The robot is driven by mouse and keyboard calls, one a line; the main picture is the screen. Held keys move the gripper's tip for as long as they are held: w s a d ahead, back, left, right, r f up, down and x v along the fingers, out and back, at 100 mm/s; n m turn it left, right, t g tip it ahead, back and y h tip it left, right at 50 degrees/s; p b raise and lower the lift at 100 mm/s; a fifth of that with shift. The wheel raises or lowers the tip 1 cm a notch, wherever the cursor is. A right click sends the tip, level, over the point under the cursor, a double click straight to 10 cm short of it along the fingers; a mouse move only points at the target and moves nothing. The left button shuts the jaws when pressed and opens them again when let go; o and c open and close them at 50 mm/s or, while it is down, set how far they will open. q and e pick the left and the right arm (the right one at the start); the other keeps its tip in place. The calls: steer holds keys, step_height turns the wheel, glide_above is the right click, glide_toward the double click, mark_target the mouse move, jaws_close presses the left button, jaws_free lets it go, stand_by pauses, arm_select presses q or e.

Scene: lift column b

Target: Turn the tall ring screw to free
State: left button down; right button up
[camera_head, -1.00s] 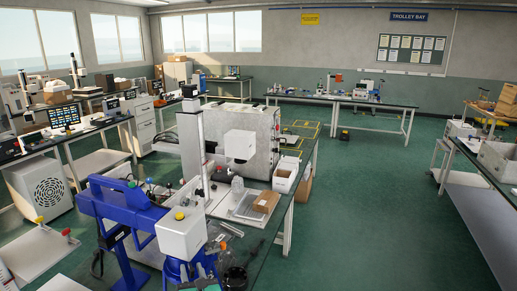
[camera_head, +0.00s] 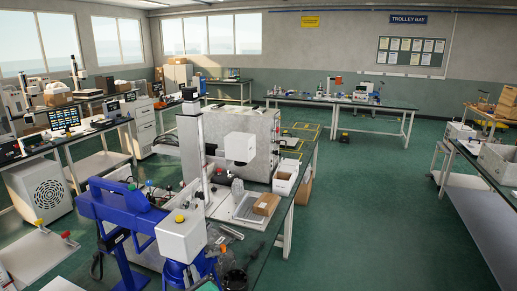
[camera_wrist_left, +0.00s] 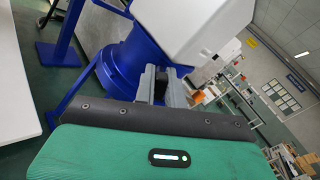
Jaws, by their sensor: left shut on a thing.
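My left gripper (camera_wrist_left: 160,86) shows in the left wrist view as two grey fingers beyond the dark front edge of my green wrist housing. The fingers are close together on a small dark part that I take for the tall ring screw; the fingers hide most of it, and its shape does not show. Just beyond stands a blue round body (camera_wrist_left: 122,68) under a white housing (camera_wrist_left: 185,28). In the head view this white housing (camera_head: 181,236) has a yellow knob on top, and my left gripper is low at the bottom edge, mostly hidden. My right gripper does not show.
A blue frame (camera_head: 115,205) stands left of the white housing. Green floor (camera_head: 370,200) is clear on the right.

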mark_target(191, 277)
arm_select(q)
steer(key=n, duration=0.2)
steer(key=shift+n, duration=0.4)
steer(key=c, duration=1.5)
jaws_free()
steer(key=shift+o, duration=0.2)
steer(key=shift+s+d, duration=0.1)
steer(key=shift+s, duration=0.1)
steer(key=v, duration=0.3)
steer(key=shift+s+d, duration=0.1)
steer(key=shift+s, duration=0.25)
steer(key=v, duration=0.3)
steer(key=shift+f, duration=0.1)
